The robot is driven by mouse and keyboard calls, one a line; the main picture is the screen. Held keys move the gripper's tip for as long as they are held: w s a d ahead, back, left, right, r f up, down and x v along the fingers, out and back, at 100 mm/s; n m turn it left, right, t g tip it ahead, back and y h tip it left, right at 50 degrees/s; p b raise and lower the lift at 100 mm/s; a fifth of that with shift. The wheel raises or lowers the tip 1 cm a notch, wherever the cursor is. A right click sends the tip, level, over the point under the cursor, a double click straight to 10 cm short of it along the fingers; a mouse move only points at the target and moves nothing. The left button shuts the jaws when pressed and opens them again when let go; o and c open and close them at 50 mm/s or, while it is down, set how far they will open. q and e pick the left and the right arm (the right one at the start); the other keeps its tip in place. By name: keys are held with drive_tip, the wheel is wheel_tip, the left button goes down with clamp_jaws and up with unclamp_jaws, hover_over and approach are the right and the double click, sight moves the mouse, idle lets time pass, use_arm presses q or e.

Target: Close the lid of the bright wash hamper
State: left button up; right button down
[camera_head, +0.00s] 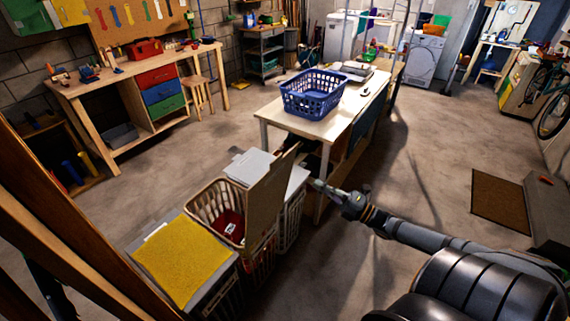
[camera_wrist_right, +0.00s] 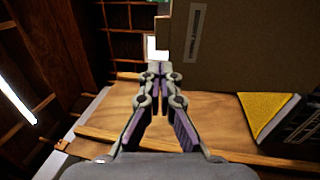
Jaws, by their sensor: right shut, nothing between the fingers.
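The open hamper (camera_head: 207,205) is a cream slatted basket between two closed hampers, with red cloth and a white label inside. Its tan lid (camera_head: 268,193) stands upright on the basket's right side. My right gripper (camera_head: 317,184) is shut and empty, to the right of the lid and apart from it in the head view. In the right wrist view the shut fingertips (camera_wrist_right: 158,69) are in the middle, and a tan panel (camera_wrist_right: 240,55), seemingly the lid, fills the upper right. My left gripper is not in view.
A yellow-lidded hamper (camera_head: 183,258) stands in front and a white-lidded hamper (camera_head: 268,165) behind. A wooden table (camera_head: 335,127) with a blue basket (camera_head: 313,94) stands beyond the gripper. Dark wooden beams (camera_head: 60,215) cross the left foreground.

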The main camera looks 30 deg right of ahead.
drive_tip(key=b, duration=0.2)
approach(278, 160)
drive_tip(key=x, duration=0.5)
drive_tip(key=shift+a+r, duration=0.2)
drive_tip(key=shift+r, duration=0.1)
drive_tip(key=shift+x, duration=0.8)
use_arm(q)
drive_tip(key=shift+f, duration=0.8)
use_arm(e)
drive_tip(key=shift+f, duration=0.2)
